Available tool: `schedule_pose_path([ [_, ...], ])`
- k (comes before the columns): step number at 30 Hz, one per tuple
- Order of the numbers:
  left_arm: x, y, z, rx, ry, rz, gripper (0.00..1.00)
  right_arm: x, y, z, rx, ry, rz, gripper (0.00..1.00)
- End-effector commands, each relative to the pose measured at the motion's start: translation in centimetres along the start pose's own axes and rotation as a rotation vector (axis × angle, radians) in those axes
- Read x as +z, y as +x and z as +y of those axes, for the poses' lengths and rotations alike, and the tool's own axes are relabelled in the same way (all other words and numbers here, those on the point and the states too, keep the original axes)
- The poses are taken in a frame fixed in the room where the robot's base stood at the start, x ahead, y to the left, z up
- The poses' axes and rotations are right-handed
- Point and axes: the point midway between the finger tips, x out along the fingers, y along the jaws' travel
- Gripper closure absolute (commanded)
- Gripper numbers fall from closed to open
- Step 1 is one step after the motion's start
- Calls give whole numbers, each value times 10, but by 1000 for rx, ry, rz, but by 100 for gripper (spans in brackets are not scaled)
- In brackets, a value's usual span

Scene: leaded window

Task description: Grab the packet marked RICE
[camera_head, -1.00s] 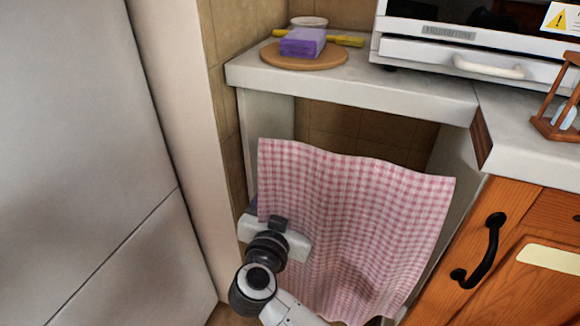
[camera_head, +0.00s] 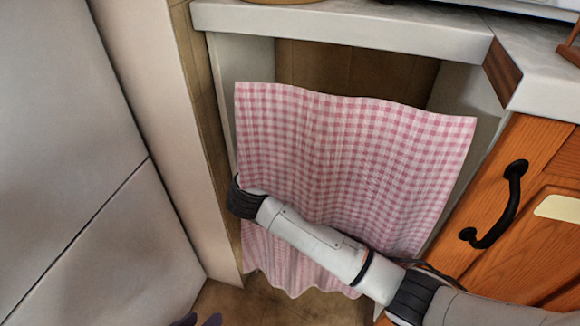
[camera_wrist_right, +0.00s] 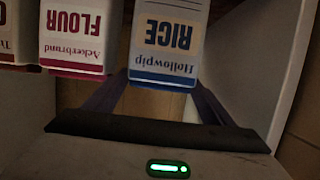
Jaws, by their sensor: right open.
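The RICE packet (camera_wrist_right: 166,45), white with a blue band and a tan label, shows upside down at the top centre of the right wrist view. My right gripper (camera_wrist_right: 162,88) is open, with one purple finger near each side of the packet's near edge. I cannot tell whether the fingers touch it. In the head view the right arm reaches in from the lower right, and its gripper is hidden behind the pink checked curtain (camera_head: 340,150). The packet is hidden there too. Only the purple fingertips of my left gripper (camera_head: 199,321) show, apart, at the bottom edge.
The FLOUR packet (camera_wrist_right: 76,35), with a pink band, stands just left of the RICE packet, and another packet (camera_wrist_right: 8,35) is cut off beyond it. A pale wall (camera_wrist_right: 255,60) is at the right. The head view shows the counter (camera_head: 350,28) and an orange cupboard (camera_head: 525,225).

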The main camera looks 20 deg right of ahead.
Motion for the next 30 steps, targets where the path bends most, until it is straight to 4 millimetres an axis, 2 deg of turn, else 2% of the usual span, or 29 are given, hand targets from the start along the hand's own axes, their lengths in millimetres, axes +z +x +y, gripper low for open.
schedule_pose_path([
  [8,-3,-1,2,8,-3,11,69,-1,5,0,-1,1,0,23],
  [11,-3,-1,2,7,-3,11,69,-1,5,0,-1,1,0,37],
  [20,-2,-1,2,6,-3,11,69,-1,4,0,-1,1,0,86],
  [26,-3,-2,2,6,-3,10,69,-3,4,-1,-2,3,4,86],
  [30,-6,-6,1,-3,3,5,69,-15,0,-1,-3,4,4,86],
])
